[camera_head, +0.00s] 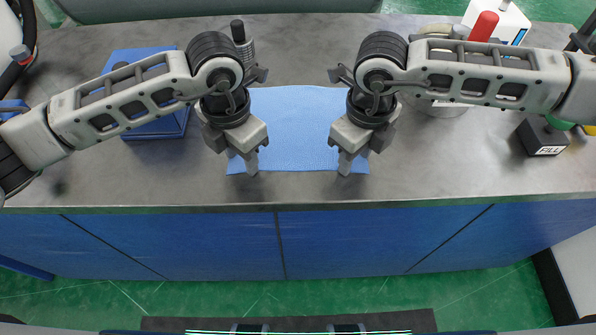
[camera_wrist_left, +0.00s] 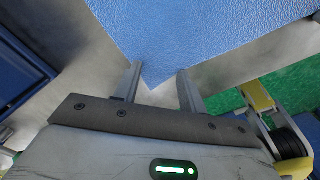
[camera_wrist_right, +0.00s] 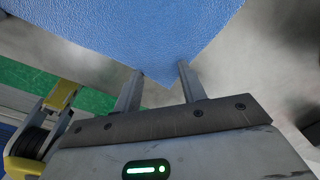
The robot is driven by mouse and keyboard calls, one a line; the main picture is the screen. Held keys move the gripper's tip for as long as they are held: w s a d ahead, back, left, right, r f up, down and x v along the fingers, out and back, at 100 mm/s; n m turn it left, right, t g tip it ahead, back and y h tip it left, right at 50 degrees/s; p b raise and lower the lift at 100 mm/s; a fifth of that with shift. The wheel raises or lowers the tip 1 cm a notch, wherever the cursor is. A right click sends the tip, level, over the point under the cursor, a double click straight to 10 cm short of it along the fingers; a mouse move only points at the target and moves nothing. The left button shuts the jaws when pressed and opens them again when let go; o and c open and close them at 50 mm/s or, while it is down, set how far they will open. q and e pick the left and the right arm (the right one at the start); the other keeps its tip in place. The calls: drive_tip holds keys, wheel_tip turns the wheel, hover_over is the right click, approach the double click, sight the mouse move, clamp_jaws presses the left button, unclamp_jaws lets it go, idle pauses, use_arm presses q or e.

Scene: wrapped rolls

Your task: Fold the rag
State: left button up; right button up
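The blue rag (camera_head: 297,125) lies flat and unfolded on the grey worktop, its near edge close to the counter's front. My left gripper (camera_head: 250,165) is over its near left corner. In the left wrist view the rag (camera_wrist_left: 200,35) has that corner pointing between my open fingers (camera_wrist_left: 158,85). My right gripper (camera_head: 347,162) is over the near right corner. In the right wrist view the rag (camera_wrist_right: 140,35) has its corner between my open fingers (camera_wrist_right: 160,85). Neither gripper is closed on the cloth. I cannot tell the exact height of the fingertips.
A blue box (camera_head: 155,125) stands left of the rag, partly behind my left arm. A dark block marked FILL (camera_head: 542,138) and a white container with a red top (camera_head: 497,20) are at the right. The worktop (camera_head: 300,190) before the rag is clear.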

use_arm(q)
drive_tip(key=shift+f, duration=0.1)
clamp_jaws()
use_arm(e)
drive_tip(key=shift+f, duration=0.1)
clamp_jaws()
